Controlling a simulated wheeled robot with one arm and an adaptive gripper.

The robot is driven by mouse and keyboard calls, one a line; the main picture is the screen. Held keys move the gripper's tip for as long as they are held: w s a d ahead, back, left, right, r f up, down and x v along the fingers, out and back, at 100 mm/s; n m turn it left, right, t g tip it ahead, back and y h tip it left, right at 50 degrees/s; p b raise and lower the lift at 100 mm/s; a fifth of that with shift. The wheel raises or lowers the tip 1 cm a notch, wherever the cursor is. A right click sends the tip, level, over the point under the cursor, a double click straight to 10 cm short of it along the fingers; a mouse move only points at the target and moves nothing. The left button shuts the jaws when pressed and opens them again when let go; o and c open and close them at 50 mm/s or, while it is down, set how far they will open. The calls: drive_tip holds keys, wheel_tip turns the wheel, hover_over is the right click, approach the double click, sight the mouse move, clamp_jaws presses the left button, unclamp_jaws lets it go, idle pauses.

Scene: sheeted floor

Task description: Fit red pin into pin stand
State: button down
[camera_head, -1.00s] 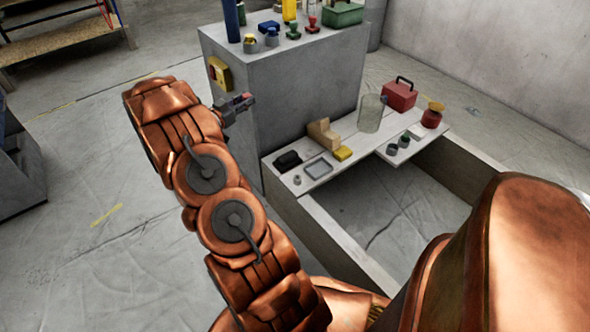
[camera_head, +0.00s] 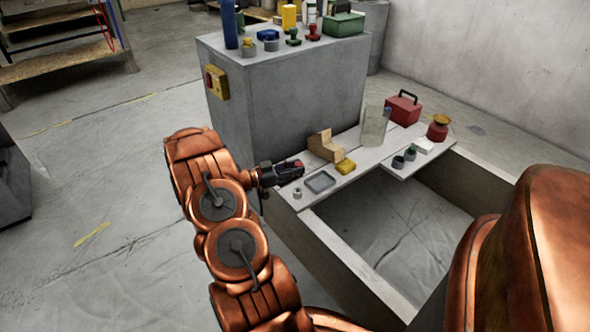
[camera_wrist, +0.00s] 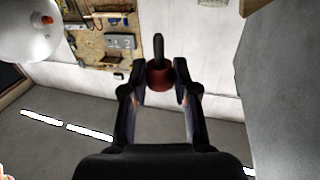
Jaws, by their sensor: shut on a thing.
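My gripper (camera_head: 290,170) is above the near left end of the white plank bench, tilted sideways. It is shut on the red pin (camera_wrist: 159,77), which shows in the wrist view as a dark red collar with a dark stem, held between the fingertips. In the head view, red shows at the fingertips. I cannot tell for sure which thing is the pin stand. A small grey ring-like piece (camera_head: 297,192) stands on the plank just below my gripper, and two small dark cylinders (camera_head: 404,158) stand farther right.
The bench (camera_head: 345,184) also bears a grey tray (camera_head: 320,181), a yellow block (camera_head: 346,166), a wooden step block (camera_head: 325,146), a clear cylinder (camera_head: 374,127) and a red toolbox (camera_head: 403,108). A tall grey cabinet (camera_head: 290,95) with several items on top stands behind.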

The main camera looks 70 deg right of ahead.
drive_tip(key=shift+w+a+p, duration=0.15)
drive_tip(key=shift+w+p, duration=0.05)
drive_tip(key=shift+p, duration=0.35)
drive_tip(key=shift+f+b, duration=0.35)
drive_tip(key=shift+f, duration=2.55)
drive_tip(key=shift+f, duration=1.9)
drive_tip(key=c, duration=0.8)
unclamp_jaws()
drive_tip(key=v, duration=1.2)
drive_tip(key=shift+r, duration=0.1)
